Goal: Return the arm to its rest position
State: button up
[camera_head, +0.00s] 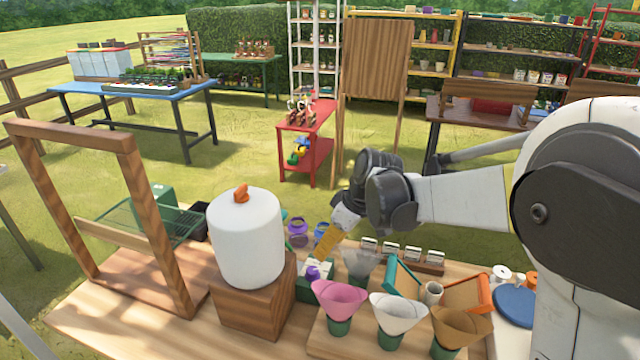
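My arm comes in from the right edge and reaches left over the wooden worktable (170,335). Its white forearm ends in a dark wrist, and my gripper (345,215) points down and left below that wrist. The gripper is small and partly hidden by the wrist, so I cannot tell whether its fingers are open or shut. A yellow-orange piece (328,240) shows just below the gripper; I cannot tell whether the two touch. My gripper is above the back part of the table, to the right of a white canister (249,240).
The canister stands on a wooden block (255,300) beside a wooden frame (150,225). Pink (340,298), white (398,312) and brown (460,325) cones stand in front. Small labelled jars (412,253) and a teal-edged tray (402,280) lie under the forearm.

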jog(key=s+d+r+m+t+h, duration=0.1)
jog(key=s+d+r+m, duration=0.25)
jog(key=s, duration=0.25)
jog(key=s+d+r+m+t+h, duration=0.1)
jog(key=s+d+r+m, duration=0.1)
jog(key=s+d+r, duration=0.3)
jog(key=s+d+f+m+t+h, duration=0.1)
jog(key=s+d+m, duration=0.1)
jog(key=s, duration=0.4)
jog(key=s+d+m+t+h, duration=0.1)
jog(key=s+d+m, duration=0.2)
jog(key=s, duration=0.4)
jog(key=shift+s+d+f+t, duration=0.25)
jog(key=shift+d+f+t, duration=0.1)
jog(key=shift+f+t, duration=0.05)
dwell(0.5)
